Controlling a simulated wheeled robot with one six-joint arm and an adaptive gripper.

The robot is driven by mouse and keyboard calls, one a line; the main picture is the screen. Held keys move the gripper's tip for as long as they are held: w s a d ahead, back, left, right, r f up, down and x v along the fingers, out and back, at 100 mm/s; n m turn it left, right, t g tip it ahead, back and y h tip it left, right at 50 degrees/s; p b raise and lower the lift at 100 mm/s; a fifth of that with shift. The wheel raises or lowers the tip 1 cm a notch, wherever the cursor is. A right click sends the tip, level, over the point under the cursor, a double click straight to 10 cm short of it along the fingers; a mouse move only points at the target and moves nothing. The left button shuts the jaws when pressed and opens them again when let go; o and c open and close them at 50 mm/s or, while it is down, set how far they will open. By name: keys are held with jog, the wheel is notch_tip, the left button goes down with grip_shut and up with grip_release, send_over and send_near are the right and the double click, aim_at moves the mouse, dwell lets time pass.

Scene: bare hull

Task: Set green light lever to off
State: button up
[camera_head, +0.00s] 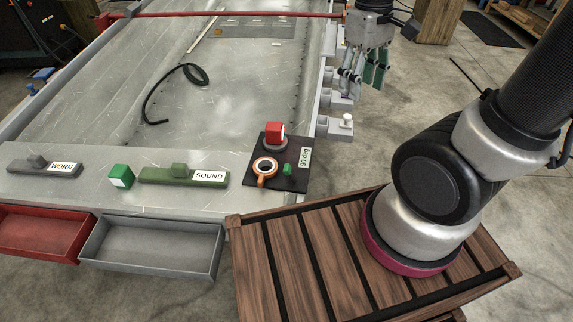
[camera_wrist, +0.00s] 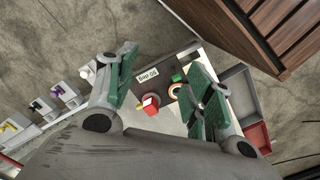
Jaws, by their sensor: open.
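My gripper (camera_head: 363,84) is open, with green-padded fingers apart and nothing between them. It hangs beside the right edge of the metal table, over a row of grey brackets. One bracket carries a white lever (camera_head: 346,120) in the head view. The wrist view shows the row at left, with a white lever (camera_wrist: 86,73), a purple lever (camera_wrist: 57,88), a black lever (camera_wrist: 36,105) and a yellow lever (camera_wrist: 12,127). I cannot make out a green lever in either view; part of the row is hidden behind my gripper.
A black panel (camera_head: 290,182) holds a red block (camera_head: 275,131), an orange ring (camera_head: 265,168) and a small green piece (camera_head: 287,169). A red tray (camera_head: 45,232) and grey tray (camera_head: 150,250) adjoin the table (camera_head: 240,85). A wooden slatted platform (camera_head: 262,270) stands in front.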

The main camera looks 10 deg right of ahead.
jog(key=w+a+f+n+g+h, duration=0.2)
jog(key=w+a+f+n, duration=0.15)
jog(key=a+f, duration=0.45)
jog(key=n+h, duration=0.2)
jog(key=n, duration=0.4)
send_near(287, 167)
jog(key=d+f, duration=0.1)
jog(key=f, duration=0.1)
jog(key=shift+m+t, duration=0.25)
jog(key=shift+t, duration=0.05)
jog(key=x, duration=0.7)
jog(key=shift+s, duration=0.4)
grip_shut()
